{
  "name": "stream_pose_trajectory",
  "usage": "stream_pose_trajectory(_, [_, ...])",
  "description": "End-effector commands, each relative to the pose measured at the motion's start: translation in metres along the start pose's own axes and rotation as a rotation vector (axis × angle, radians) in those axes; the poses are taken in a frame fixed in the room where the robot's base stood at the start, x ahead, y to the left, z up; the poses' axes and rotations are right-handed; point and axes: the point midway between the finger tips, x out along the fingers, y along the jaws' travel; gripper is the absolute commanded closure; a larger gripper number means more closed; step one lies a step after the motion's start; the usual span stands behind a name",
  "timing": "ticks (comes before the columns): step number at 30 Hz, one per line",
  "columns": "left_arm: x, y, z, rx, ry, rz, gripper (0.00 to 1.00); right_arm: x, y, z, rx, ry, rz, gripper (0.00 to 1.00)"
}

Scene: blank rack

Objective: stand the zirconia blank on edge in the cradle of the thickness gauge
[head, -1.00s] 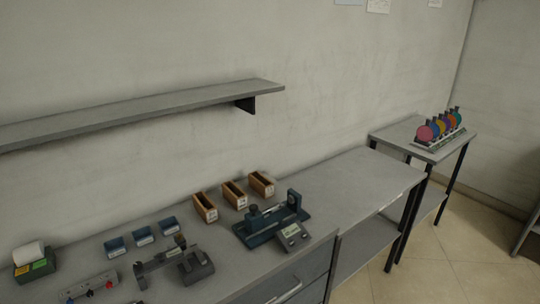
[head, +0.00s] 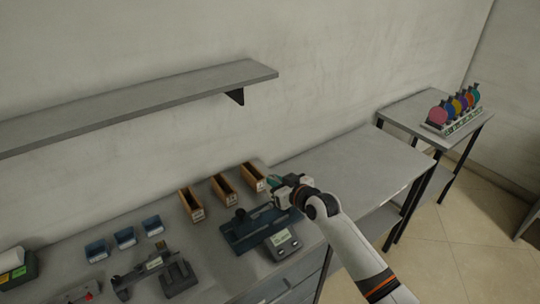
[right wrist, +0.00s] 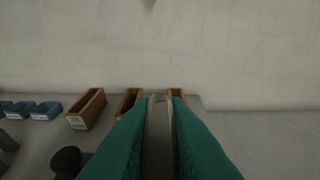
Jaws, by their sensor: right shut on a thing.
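My right gripper (head: 273,183) is above the back right end of a dark blue bench device (head: 240,239) with a small display box, which looks like the thickness gauge. In the right wrist view, the teal fingers of this gripper (right wrist: 159,135) are shut on a thin, pale grey piece (right wrist: 158,145), seen edge-on, apparently the zirconia blank. In the head view the gripper hides the piece and the device's right end. I cannot tell whether the piece touches the device. My left gripper is not in view.
Three wooden bins (head: 223,187) stand behind the blue device. Three small blue bins (head: 125,238) and a dark grey measuring device (head: 155,275) are to the left. A rack (head: 456,127) of coloured discs stands on the far right table. The bench (head: 350,165) right of the gripper is clear.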

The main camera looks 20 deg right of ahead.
Motion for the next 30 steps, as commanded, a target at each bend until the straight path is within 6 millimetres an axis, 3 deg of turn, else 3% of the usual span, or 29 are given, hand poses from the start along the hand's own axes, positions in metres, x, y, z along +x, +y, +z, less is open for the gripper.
stream_pose_trajectory(3, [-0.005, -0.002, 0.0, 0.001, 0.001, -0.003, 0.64, 0.006, -0.018, 0.019, 0.001, -0.003, -0.008, 1.0])
stream_pose_trajectory(8, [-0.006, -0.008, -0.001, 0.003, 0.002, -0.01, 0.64, 0.009, -0.026, 0.025, 0.004, -0.002, -0.011, 1.0])
stream_pose_trajectory(23, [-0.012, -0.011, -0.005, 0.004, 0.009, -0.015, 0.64, 0.005, -0.025, 0.026, 0.006, 0.002, -0.01, 1.0])
stream_pose_trajectory(30, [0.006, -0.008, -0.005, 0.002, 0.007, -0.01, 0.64, 0.012, -0.025, 0.006, 0.006, 0.002, -0.01, 1.0])
